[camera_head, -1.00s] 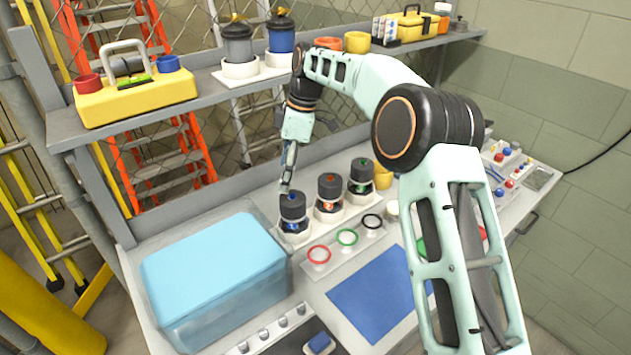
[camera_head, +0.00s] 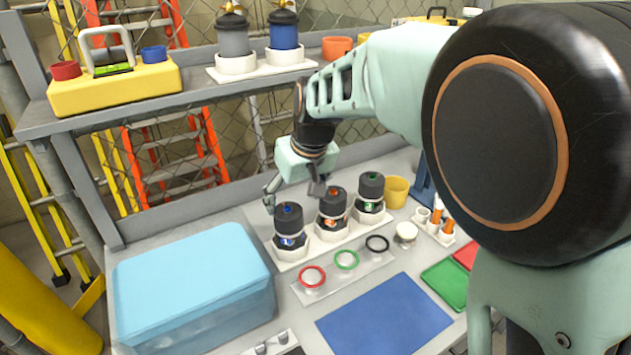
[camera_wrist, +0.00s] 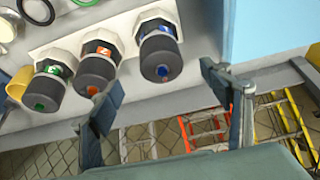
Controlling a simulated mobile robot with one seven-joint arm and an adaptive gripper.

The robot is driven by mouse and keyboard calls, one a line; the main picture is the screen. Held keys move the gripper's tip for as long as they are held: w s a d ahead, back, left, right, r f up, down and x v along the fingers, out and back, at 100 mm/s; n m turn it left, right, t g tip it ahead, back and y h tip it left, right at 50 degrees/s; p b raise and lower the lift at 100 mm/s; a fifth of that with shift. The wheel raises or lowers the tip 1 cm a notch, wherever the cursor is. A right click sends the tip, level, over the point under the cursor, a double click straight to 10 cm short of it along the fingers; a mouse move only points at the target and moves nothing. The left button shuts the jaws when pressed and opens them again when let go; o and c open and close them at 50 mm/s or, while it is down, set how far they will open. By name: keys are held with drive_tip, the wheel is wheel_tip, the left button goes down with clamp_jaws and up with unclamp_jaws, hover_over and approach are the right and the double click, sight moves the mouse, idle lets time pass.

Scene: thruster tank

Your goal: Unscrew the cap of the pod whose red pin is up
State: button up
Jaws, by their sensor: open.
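Three pods with dark caps stand upright in a white rack (camera_head: 322,247) on the bench: the blue-marked pod (camera_head: 289,227), the orange-marked pod (camera_head: 332,208) and the green-marked pod (camera_head: 370,193). Each cap has a coloured dot on top. My gripper (camera_head: 295,196) is open and empty, just above and behind the blue-marked pod's cap. In the wrist view its fingers (camera_wrist: 163,92) are spread wide, and the blue-marked pod (camera_wrist: 160,52) appears between them. The orange-marked pod (camera_wrist: 95,60) is close beside one finger.
A light-blue box (camera_head: 190,270) stands left of the rack. Red, green and black rings (camera_head: 346,260) lie in front, before a blue mat (camera_head: 384,318). A yellow cup (camera_head: 396,192) is right of the rack. The shelf (camera_head: 195,103) runs behind and above.

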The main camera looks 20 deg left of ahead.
sight(291, 214)
drive_tip(key=x, duration=0.9)
drive_tip(key=shift+c, duration=0.2)
drive_tip(key=c, duration=1.1)
drive_tip(key=shift+c, duration=0.2)
drive_tip(key=shift+f+n+b, duration=0.1)
drive_tip(key=shift+n+b, duration=0.2)
drive_tip(key=shift+n, duration=0.1)
